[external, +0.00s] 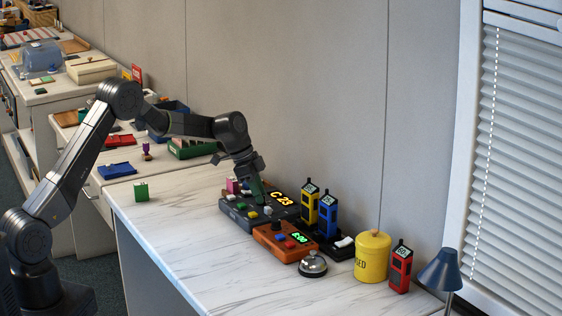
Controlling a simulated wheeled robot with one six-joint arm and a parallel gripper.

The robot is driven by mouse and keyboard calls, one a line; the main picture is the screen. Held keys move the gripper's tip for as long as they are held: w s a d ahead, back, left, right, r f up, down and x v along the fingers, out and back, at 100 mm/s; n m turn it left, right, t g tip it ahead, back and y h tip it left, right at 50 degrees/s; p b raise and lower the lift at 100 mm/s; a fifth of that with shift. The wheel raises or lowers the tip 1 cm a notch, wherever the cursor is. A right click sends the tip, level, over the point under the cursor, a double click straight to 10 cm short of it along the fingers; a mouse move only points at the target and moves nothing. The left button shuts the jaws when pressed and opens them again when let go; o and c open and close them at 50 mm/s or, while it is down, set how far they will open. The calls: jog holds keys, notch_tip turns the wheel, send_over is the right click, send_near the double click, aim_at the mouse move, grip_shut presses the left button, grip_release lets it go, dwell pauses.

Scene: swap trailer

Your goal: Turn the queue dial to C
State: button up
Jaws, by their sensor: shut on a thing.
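The queue console (236,217) is a dark grey box with several coloured buttons on the marble-look counter. Its display (281,199) reads "C 23" in yellow. My gripper (262,201) points down onto the console, just left of the display, and is shut on the queue dial. The dial itself is hidden by the fingers, so its pointer cannot be seen.
An orange timer box (272,246) stands in front, with a silver bell (313,264) beside it. Yellow (310,204), blue (327,217) and red (400,268) handsets, a yellow canister (372,257) and a blue lamp (440,270) stand rightward. The counter's front left is mostly clear.

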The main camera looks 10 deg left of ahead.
jog(key=o, duration=1)
jog(key=v, duration=1.3)
jog(key=shift+a+r, duration=0.25)
jog(key=shift+r, duration=0.05)
jog(key=shift+f, duration=0.1)
jog(key=x, duration=1.3)
jog(key=shift+d+f, duration=0.25)
